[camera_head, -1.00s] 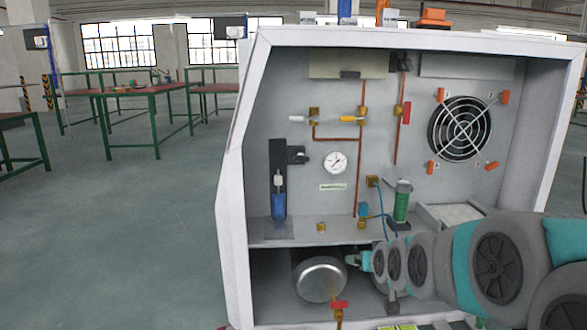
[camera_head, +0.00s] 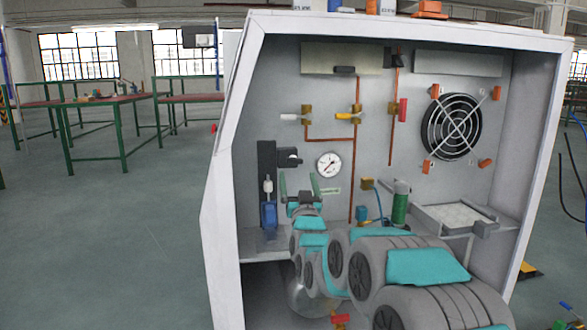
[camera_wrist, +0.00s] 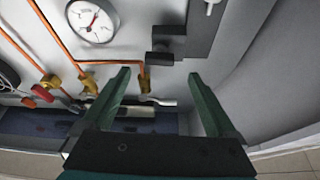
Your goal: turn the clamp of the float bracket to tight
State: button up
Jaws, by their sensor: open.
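The float bracket is a dark upright plate (camera_head: 266,165) on the left of the cabinet's back wall. A blue float with a white top (camera_head: 269,212) stands in front of its lower part. The clamp, a small dark block (camera_head: 286,157), juts from the plate's right side, with a pale end. In the wrist view the clamp (camera_wrist: 165,42) is a pair of dark blocks beyond the fingertips. My gripper (camera_head: 299,177) is open and empty, its green fingers upright just below the clamp. In the wrist view my gripper (camera_wrist: 158,75) has the clamp ahead of its gap, apart from both fingers.
A round gauge (camera_head: 329,164) is close right of the clamp. Copper pipes with a white-handled valve (camera_head: 290,117) and a yellow-handled valve (camera_head: 348,116) run above. A green cylinder (camera_head: 400,208) stands right. My arm covers much of the lower cabinet and the shelf.

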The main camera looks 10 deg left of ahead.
aim_at(294, 161)
jog(key=shift+x, duration=3.1)
jog(key=shift+f, duration=0.1)
jog(key=c, duration=1.4)
jog(key=shift+o, duration=0.2)
